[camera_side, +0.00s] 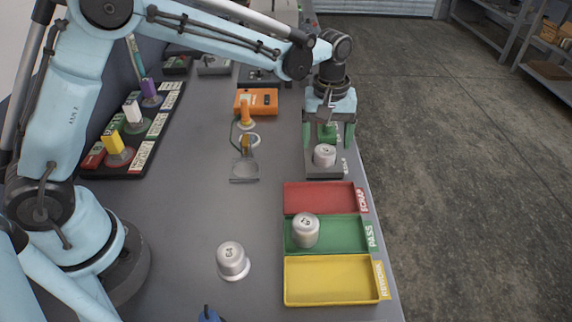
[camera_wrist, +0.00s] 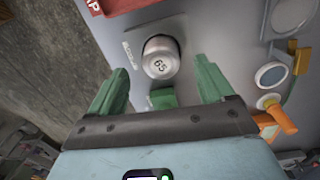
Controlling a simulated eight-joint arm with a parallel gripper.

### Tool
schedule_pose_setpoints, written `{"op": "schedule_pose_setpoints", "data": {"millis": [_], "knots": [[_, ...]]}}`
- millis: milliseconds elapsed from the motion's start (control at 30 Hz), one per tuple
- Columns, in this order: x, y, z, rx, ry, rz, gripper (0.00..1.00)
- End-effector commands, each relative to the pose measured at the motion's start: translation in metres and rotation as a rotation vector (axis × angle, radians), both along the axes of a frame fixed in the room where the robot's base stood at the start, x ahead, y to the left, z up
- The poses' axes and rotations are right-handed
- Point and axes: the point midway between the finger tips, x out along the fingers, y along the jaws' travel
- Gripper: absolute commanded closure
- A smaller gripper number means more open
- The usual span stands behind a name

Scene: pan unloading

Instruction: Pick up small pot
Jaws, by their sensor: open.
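A small silver pot (camera_side: 324,155) marked 65 stands on a grey plate (camera_side: 312,173) at the right edge of the bench. My gripper (camera_side: 328,139) is over it with its green fingers spread apart. In the wrist view the pot (camera_wrist: 160,58) lies just beyond the open fingers (camera_wrist: 162,72), between their lines. The fingers look clear of the pot, with nothing held. Another silver pot (camera_side: 305,230) sits in the green tray (camera_side: 345,235), and a larger one (camera_side: 232,262) stands on the bench.
A stand with a lens (camera_side: 245,170) and an orange device (camera_side: 257,101) are to the left. Open bench lies between.

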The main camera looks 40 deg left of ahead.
Motion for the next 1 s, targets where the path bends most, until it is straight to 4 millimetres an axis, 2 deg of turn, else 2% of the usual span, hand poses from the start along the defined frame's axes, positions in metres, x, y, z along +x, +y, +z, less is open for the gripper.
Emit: {"op": "schedule_pose_setpoints", "data": {"millis": [200,500,900,933,967,1000], "knots": [[-0.001,-0.001,-0.027,0.000,0.000,0.000,0.19],[-0.002,-0.001,-0.031,-0.001,0.001,0.001,0.19],[-0.002,0.000,-0.030,-0.001,0.001,0.001,0.80],[-0.002,0.000,-0.030,-0.001,0.001,0.001,0.81],[-0.001,0.000,-0.030,-0.001,0.001,0.001,0.86],[-0.001,0.000,-0.030,-0.001,0.001,0.001,0.86]]}}
